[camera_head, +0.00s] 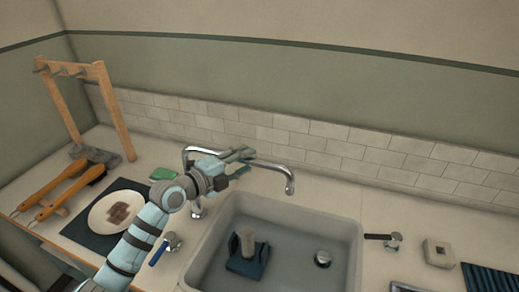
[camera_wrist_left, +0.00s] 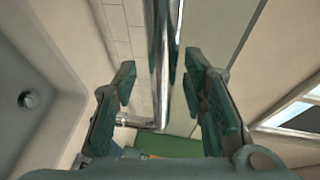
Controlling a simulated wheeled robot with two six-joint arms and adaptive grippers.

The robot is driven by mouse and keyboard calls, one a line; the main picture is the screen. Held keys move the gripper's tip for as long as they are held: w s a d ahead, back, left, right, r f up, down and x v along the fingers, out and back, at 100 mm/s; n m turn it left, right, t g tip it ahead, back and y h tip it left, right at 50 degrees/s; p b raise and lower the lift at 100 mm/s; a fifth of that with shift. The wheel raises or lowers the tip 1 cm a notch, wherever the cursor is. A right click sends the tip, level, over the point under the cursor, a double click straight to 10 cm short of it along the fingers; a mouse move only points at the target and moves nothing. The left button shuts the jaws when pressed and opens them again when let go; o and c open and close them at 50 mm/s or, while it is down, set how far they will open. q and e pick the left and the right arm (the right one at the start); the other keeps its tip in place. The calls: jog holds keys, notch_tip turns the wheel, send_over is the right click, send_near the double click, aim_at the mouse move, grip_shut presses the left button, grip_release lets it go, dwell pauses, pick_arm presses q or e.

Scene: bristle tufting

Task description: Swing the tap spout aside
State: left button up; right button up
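The chrome tap spout (camera_head: 280,170) runs from its base left of the sink to the right. Its down-turned end hangs near the sink's back rim. My left gripper (camera_head: 243,162) reaches the spout from the left, its fingers spread near the middle of the pipe. In the left wrist view the spout (camera_wrist_left: 160,50) passes between the two fingers of the gripper (camera_wrist_left: 162,70), with a gap visible on each side. My gripper and wrist hide part of the spout and its base. My right gripper is not in view.
The grey sink (camera_head: 352,225) holds a dark blue block (camera_head: 247,262) with a pale cylinder. A blue-handled tap lever (camera_head: 163,248) and a dark-handled one (camera_head: 384,237) flank it. A green pad (camera_head: 163,173), a plate (camera_head: 98,220), brushes and a wooden rack (camera_head: 115,110) stand left. Tiles run behind.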

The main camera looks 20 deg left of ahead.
pick_arm(q)
jog(key=shift+x, duration=0.75)
jog(key=shift+s+r, duration=0.15)
jog(key=shift+s, duration=0.2)
jog(key=shift+s+r, duration=0.1)
jog(key=shift+s, duration=0.05)
jog(key=shift+c, duration=0.6)
jog(key=c, duration=0.7)
jog(key=shift+w, duration=0.2)
grip_shut()
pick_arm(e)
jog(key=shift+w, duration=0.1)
